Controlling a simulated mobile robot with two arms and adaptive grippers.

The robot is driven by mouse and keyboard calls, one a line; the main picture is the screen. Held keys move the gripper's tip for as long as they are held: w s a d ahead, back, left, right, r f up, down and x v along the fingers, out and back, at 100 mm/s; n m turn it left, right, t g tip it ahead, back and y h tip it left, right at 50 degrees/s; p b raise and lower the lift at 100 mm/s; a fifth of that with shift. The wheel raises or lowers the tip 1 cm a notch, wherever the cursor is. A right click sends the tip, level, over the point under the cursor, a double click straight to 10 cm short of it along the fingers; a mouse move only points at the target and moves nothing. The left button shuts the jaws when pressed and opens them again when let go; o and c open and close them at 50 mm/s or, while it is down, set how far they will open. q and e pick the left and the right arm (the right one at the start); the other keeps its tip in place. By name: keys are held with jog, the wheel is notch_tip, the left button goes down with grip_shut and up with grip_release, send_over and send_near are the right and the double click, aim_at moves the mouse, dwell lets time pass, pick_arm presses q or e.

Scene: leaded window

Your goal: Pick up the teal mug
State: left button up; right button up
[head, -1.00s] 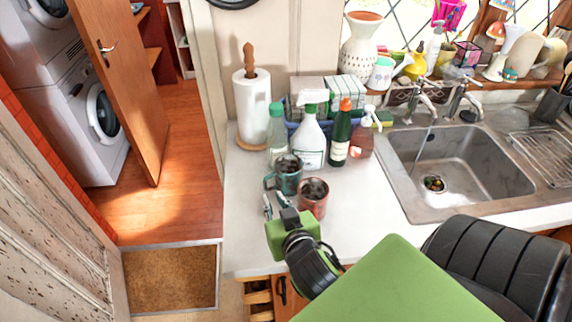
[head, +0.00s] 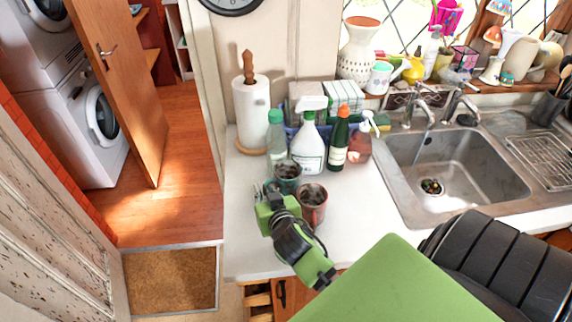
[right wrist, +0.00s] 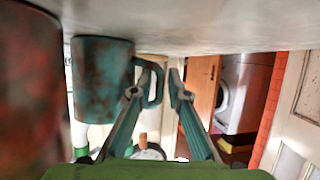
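The teal mug (head: 287,177) stands upright on the white counter, in front of the bottles; my right gripper partly covers it in the head view. In the right wrist view, which is upside down, the teal mug (right wrist: 98,85) shows with its handle (right wrist: 157,82) toward the fingers. My right gripper (head: 262,187) is at the mug's left side. Its two fingers (right wrist: 163,78) are apart, with the handle's outer bar seen between them; I cannot tell whether they touch it. My left gripper is not in view.
A reddish mug (head: 312,208) stands close to the teal mug, beside my right gripper. A spray bottle (head: 308,150), a dark green bottle (head: 339,146) and a paper towel roll (head: 252,110) stand behind. The sink (head: 450,165) is at right. Counter before the sink is clear.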

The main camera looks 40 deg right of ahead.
jog(key=shift+s, duration=0.1)
grip_shut()
jog(key=shift+r, duration=0.1)
notch_tip(320, 180, up, 10)
jog(key=shift+b, duration=0.35)
